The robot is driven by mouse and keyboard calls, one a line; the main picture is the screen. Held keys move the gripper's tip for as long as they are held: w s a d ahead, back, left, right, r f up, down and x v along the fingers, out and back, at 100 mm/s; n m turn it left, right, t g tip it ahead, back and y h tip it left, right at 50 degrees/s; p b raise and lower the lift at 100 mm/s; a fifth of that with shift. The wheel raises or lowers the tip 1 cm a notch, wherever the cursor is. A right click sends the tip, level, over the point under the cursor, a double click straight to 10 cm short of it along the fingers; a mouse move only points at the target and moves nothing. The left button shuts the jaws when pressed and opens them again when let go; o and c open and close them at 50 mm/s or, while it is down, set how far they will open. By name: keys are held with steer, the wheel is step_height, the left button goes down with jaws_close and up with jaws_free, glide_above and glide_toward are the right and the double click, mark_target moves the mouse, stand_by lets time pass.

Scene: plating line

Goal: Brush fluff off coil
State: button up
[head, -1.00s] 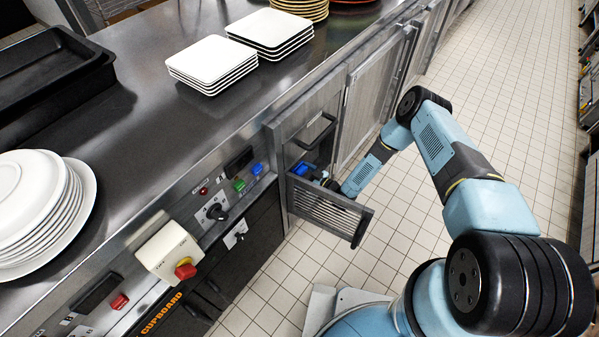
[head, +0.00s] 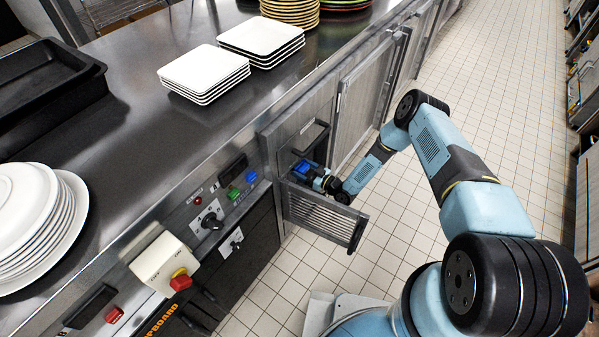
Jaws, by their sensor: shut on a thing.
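My gripper (head: 320,181) is at the low opening in the counter front, just above an open louvred grille (head: 322,214). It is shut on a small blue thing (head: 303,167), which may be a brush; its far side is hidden. The fingertips are small and partly hidden by the wrist. The coil and any fluff on it cannot be made out; the inside of the opening is dark and mostly covered by the gripper and grille.
Control knobs and buttons (head: 212,218) sit left of the opening, with a red-knobbed switch box (head: 166,265) further left. White square plates (head: 204,75) and round plates (head: 35,225) stand on the counter. Closed cabinet doors (head: 362,100) are to the right. The tiled floor (head: 490,90) is clear.

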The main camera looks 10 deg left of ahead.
mark_target(301, 170)
steer(key=shift+w+d+r, duration=0.75)
steer(key=shift+w+d, duration=0.55)
steer(key=shift+w, duration=2)
steer(key=shift+s+a+r, duration=0.2)
steer(key=shift+s+a, duration=0.35)
steer(key=shift+s, duration=0.9)
steer(key=shift+s+a+r, duration=0.2)
steer(key=shift+s+a, duration=0.35)
steer(key=shift+s, duration=0.95)
steer(key=shift+s+a+r, duration=0.2)
steer(key=shift+s+a, duration=0.35)
steer(key=shift+s, duration=0.9)
steer(key=shift+w+d, duration=0.25)
steer(key=shift+w, duration=0.5)
steer(key=shift+w+d, duration=0.2)
steer(key=shift+w, duration=0.55)
steer(key=shift+w+d, duration=1.15)
steer(key=shift+w, duration=1.8)
steer(key=shift+s+a+r, duration=0.25)
steer(key=shift+s+a, duration=0.15)
steer(key=shift+s, duration=0.65)
steer(key=shift+s+a+r, duration=0.2)
steer(key=shift+s+a, duration=0.2)
steer(key=shift+s, duration=0.7)
steer(key=shift+s+a+r, duration=0.25)
steer(key=shift+s+a, duration=0.15)
steer(key=shift+s, duration=0.65)
